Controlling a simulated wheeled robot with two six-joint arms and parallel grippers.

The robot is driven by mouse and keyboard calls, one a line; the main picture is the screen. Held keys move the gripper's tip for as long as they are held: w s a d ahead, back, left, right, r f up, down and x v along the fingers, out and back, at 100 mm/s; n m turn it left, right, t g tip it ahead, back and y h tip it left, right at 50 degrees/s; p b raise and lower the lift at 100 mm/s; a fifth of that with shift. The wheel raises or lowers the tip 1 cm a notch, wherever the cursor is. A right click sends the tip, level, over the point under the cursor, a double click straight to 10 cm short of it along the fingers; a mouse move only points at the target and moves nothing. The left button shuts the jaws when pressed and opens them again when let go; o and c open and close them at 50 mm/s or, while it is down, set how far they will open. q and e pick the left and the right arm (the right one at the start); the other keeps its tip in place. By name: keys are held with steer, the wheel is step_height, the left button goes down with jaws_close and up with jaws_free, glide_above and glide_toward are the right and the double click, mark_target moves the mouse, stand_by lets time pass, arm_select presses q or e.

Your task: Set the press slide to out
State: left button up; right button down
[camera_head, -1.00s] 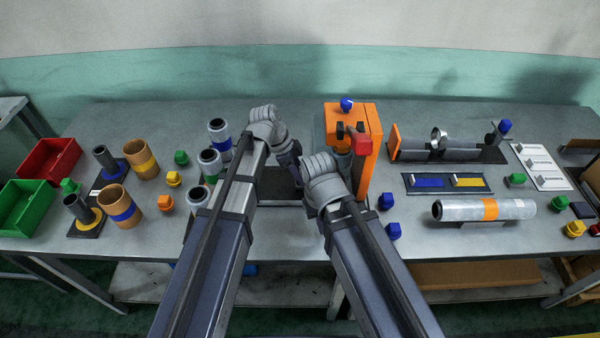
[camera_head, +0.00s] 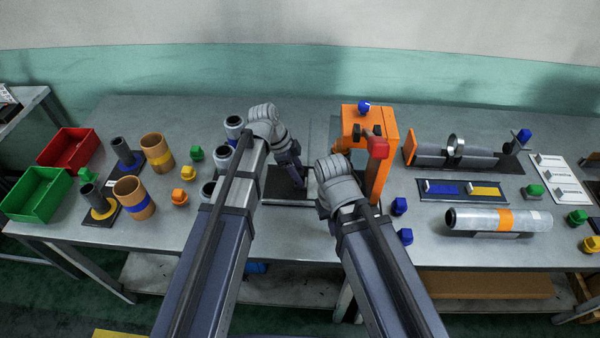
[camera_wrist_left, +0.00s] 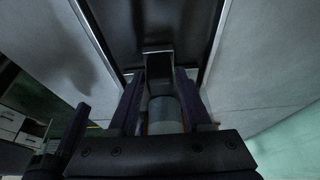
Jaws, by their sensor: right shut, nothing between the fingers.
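The orange press (camera_head: 389,140) stands at the back middle of the table, with a red block and a blue knob on it. A dark flat plate (camera_head: 287,190), which looks like the press slide, lies to its left. My left gripper (camera_head: 294,178) points down over this plate. In the left wrist view, its two fingers (camera_wrist_left: 163,100) stand apart on either side of a dark upright block (camera_wrist_left: 158,68) and a grey cylinder (camera_wrist_left: 165,112). Whether they grip is unclear. My right gripper (camera_head: 335,182) is in front of the press, shut and empty; its fingertips are mostly hidden.
Red (camera_head: 68,148) and green (camera_head: 37,194) bins, cardboard tubes and several coloured knobs are on the left. Rolls partly hide behind my left arm. On the right are a winder (camera_head: 470,158), a blue-yellow tray (camera_head: 462,198) and a silver roll (camera_head: 480,219).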

arm_select(q)
steer(key=shift+o, duration=1.2)
steer(key=p+v, duration=0.7)
steer(key=v, duration=0.1)
arm_select(e)
step_height(320, 180, up, 7)
steer(key=shift+r, duration=0.15)
arm_select(q)
steer(key=shift+f, duration=0.1)
